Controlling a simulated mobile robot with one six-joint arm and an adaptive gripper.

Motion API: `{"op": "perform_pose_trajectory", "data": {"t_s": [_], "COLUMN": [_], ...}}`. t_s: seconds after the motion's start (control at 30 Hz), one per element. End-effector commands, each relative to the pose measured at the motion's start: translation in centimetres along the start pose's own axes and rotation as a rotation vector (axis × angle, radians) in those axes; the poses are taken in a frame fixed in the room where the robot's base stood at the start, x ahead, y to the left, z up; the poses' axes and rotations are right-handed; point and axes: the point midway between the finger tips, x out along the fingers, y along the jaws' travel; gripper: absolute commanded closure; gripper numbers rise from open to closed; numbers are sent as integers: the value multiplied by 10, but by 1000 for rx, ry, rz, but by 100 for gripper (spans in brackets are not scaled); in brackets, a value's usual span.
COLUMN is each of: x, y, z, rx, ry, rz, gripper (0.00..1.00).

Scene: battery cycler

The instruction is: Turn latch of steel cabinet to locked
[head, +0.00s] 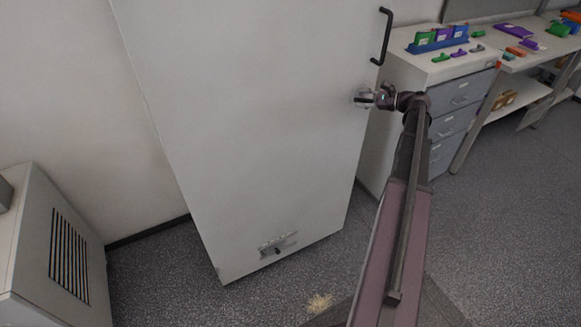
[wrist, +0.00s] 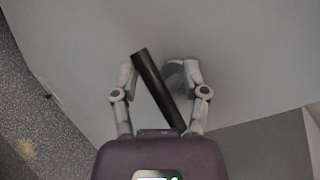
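The steel cabinet (head: 260,120) is a tall pale door front in the head view. A dark bar (wrist: 158,88), which looks like the latch's lever, lies diagonally between my fingers in the wrist view, its top leaning left. My gripper (head: 364,97) is at the door's right edge, below the black pull handle (head: 385,38). In the wrist view my gripper (wrist: 160,76) is open, with a finger on either side of the bar. Contact with the bar cannot be told. My gripper hides the latch in the head view.
A metal bolt with a black knob (head: 278,247) is low on the door. A grey drawer unit (head: 455,100) stands close to the right of my gripper. A vented box (head: 65,245) stands at left. Straw-coloured bits (head: 319,303) lie on the open floor.

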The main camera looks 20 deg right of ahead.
Motion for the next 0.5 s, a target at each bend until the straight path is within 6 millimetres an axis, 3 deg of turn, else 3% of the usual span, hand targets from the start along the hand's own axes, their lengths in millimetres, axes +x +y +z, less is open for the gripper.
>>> {"op": "perform_pose_trajectory", "data": {"t_s": [0.43,0.5], "x": [-3,-14], "y": [-3,-5], "z": [-4,-2], "rx": [305,314], "ry": [-208,-211], "rz": [-58,-61], "gripper": [43,43]}}
